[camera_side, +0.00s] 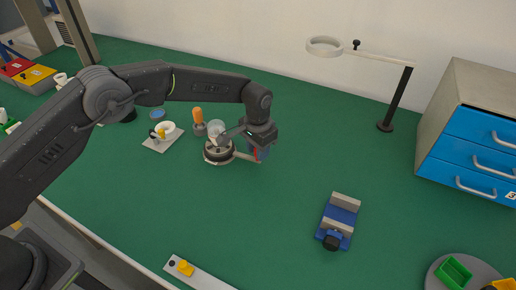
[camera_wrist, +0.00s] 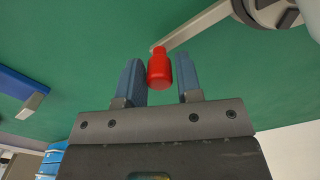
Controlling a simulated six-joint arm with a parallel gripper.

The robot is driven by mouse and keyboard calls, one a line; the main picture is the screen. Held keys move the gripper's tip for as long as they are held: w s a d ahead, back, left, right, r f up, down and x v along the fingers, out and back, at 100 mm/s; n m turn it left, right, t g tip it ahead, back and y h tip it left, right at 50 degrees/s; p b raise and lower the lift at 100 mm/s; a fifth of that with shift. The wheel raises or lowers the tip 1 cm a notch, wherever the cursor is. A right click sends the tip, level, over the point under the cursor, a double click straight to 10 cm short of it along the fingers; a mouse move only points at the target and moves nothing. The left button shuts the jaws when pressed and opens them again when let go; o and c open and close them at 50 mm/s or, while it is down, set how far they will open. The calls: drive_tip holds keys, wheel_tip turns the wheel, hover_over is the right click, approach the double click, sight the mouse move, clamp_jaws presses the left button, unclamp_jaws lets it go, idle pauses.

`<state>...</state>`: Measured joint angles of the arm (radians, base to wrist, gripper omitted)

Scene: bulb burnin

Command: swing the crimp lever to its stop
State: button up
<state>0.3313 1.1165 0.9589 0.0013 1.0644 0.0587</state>
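The crimp lever (camera_side: 244,156) is a pale flat bar running out from a round base (camera_side: 212,158) with a dark ring, on the green bench. Its red knob (camera_wrist: 159,70) stands at the lever's end, between my two blue fingers in the wrist view. My gripper (camera_wrist: 159,66) is open around the knob. A gap shows on the knob's right side; on its left the finger is very close, and I cannot tell if it touches. In the side view my gripper (camera_side: 260,152) hides most of the knob. The lever's stop cannot be made out.
An orange-handled tool (camera_side: 198,117) and a clear glass bulb (camera_side: 217,128) stand close by the base. A small plate with a white ring (camera_side: 165,128) is to the left. A blue vise (camera_side: 338,222) stands front right. The bench between is clear.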

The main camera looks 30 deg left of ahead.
clamp_jaws()
drive_tip(key=shift+s, duration=0.15)
drive_tip(key=shift+s+m, duration=0.75)
drive_tip(key=shift+m, duration=0.15)
drive_tip(key=s+m, duration=0.2)
drive_tip(key=s+a+m, duration=0.1)
drive_tip(key=s+m, duration=0.1)
drive_tip(key=s+a+m, duration=0.1)
drive_tip(key=s+m, duration=0.1)
drive_tip(key=shift+s+a+m, duration=0.2)
drive_tip(key=shift+s+m, duration=0.1)
drive_tip(key=shift+s, duration=0.1)
drive_tip(key=shift+s+a+m, duration=1.05)
drive_tip(key=shift+s+m, duration=0.05)
drive_tip(key=shift+m, duration=0.3)
drive_tip(key=shift+o, duration=1.9)
unclamp_jaws()
